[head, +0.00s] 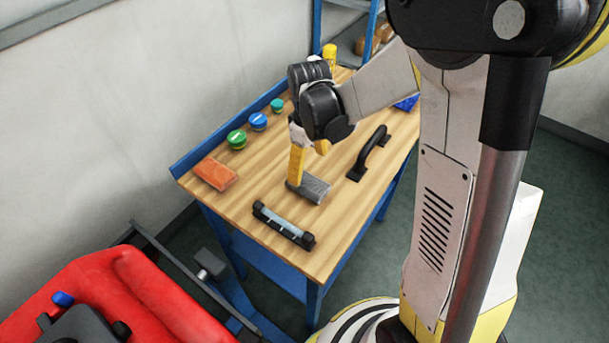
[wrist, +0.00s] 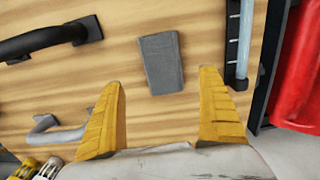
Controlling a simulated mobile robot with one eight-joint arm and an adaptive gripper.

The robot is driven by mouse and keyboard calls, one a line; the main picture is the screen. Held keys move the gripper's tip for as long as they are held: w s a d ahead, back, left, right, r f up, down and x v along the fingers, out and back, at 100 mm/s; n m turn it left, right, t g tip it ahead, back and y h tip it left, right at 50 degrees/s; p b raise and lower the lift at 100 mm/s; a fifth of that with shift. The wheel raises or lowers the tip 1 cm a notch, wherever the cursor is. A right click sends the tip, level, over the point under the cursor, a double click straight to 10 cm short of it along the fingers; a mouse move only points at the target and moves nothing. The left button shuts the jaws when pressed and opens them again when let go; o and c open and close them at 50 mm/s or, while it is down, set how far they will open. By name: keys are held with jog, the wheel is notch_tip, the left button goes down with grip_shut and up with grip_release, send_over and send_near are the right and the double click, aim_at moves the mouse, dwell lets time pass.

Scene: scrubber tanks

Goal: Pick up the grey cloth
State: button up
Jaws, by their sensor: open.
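The grey cloth (head: 314,189) lies flat on the wooden workbench top (head: 262,197), a small folded rectangle. In the wrist view the cloth (wrist: 161,63) lies ahead of my gripper's yellow fingers, roughly between their lines. My gripper (wrist: 167,85) is open with nothing between its fingertips. In the head view my gripper (head: 299,170) is above the bench at the cloth, and one finger covers part of the cloth's left end. I cannot tell its exact height above the cloth.
A black handle (head: 369,153) lies right of the cloth, and a black-and-blue bar (head: 283,225) in front of it. An orange block (head: 215,173) and green (head: 237,139) and blue (head: 258,121) round items sit further left. A red machine (head: 120,295) stands at lower left.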

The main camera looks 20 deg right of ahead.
aim_at(308, 182)
jog(key=f+b, duration=0.1)
jog(key=f, duration=0.1)
jog(key=f+b, duration=0.1)
jog(key=f, duration=0.2)
jog(key=f+b, duration=0.1)
jog(key=f, duration=0.1)
jog(key=shift+s+f, duration=0.25)
jog(key=shift+f, duration=0.05)
jog(key=shift+r, duration=0.15)
jog(key=c, duration=1.2)
